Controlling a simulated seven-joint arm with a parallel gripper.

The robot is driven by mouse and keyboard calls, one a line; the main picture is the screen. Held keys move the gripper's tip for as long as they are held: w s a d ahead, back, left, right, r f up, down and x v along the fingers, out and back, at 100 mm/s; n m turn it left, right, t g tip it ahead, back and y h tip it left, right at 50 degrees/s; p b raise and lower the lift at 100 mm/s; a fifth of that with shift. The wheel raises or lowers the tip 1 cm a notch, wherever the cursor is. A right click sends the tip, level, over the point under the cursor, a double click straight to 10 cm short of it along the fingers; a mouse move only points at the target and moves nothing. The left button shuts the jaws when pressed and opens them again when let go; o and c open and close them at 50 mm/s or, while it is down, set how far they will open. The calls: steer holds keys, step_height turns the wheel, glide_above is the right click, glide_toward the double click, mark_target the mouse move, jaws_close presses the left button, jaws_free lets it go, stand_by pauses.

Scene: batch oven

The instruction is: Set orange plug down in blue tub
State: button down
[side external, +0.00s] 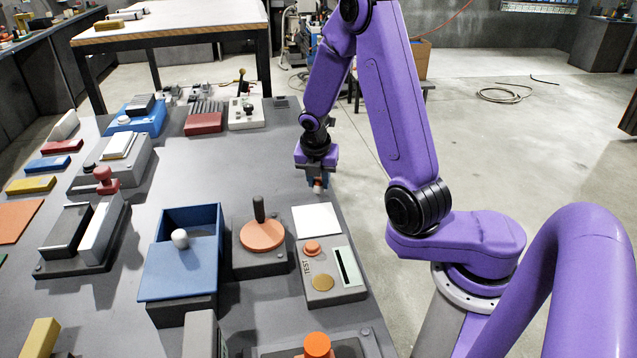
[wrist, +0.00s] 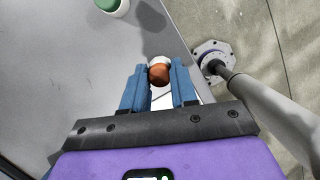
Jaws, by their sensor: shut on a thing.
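My gripper (side external: 318,186) is above the right edge of the grey table. It is shut on a small orange-brown piece, the orange plug (wrist: 159,74), which shows between the blue fingertips in the wrist view. A pale part shows at its far end. The blue tub (side external: 205,219) appears to be the blue box at the table's front left of my gripper. A blue panel with a white knob (side external: 180,238) covers its near part, and its far part looks open. The gripper is apart from it. Its floor is mostly hidden.
A dark block with an orange disc and upright handle (side external: 260,234) stands right of the blue box. A grey panel with an orange button (side external: 312,248) and a white square (side external: 316,220) are nearby. An orange cylinder (side external: 317,345) stands at the near edge. The middle table is clear.

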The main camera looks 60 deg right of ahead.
steer(key=s+a+r, duration=0.3)
steer(key=s+r, duration=0.8)
steer(key=s, duration=0.2)
steer(key=shift+s+a+r, duration=0.25)
steer(key=shift+s+r, duration=0.05)
steer(key=shift+s, duration=0.05)
stand_by(0.3)
